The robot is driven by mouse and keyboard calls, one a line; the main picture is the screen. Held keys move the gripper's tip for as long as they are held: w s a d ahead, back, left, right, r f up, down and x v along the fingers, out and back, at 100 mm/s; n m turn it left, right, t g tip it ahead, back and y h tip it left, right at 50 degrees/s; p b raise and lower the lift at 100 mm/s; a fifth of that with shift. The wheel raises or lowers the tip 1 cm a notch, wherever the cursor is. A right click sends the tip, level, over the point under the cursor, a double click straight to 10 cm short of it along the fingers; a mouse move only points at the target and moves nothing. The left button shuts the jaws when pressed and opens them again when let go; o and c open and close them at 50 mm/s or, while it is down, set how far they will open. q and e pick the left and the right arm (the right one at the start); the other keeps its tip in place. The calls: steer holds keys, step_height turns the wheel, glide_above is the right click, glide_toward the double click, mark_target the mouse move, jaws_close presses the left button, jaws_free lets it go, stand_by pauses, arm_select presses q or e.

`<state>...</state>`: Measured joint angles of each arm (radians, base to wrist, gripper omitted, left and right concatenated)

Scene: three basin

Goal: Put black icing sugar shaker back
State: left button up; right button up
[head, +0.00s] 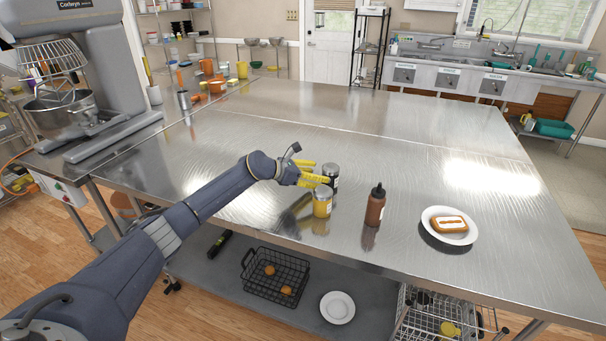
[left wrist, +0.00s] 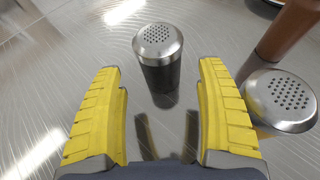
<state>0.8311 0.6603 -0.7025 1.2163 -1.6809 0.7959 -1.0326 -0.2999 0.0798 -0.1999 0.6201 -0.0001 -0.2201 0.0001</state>
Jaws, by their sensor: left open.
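The black icing sugar shaker (head: 331,175) stands upright on the steel table, with a silver perforated lid. In the left wrist view the black shaker (left wrist: 159,58) is just ahead of the fingertips, roughly centred between them. My left gripper (head: 312,174) has yellow fingers and is open and empty, close beside the black shaker. It also shows in the left wrist view (left wrist: 162,90). A yellow shaker (head: 322,202) with a silver lid stands right in front of the black one. Its lid (left wrist: 281,98) is close to the right finger in the left wrist view. My right gripper is not in view.
A brown sauce bottle (head: 375,205) stands right of the shakers. A white plate (head: 432,237) with an iced pastry (head: 450,224) is further right. A large mixer (head: 90,75) stands at the left, with orange and yellow containers (head: 217,84) behind. The table's middle is clear.

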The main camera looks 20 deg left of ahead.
arm_select(q)
steer(key=v, duration=0.6)
steer(key=shift+s+a+r, duration=0.1)
steer(key=shift+s, duration=0.1)
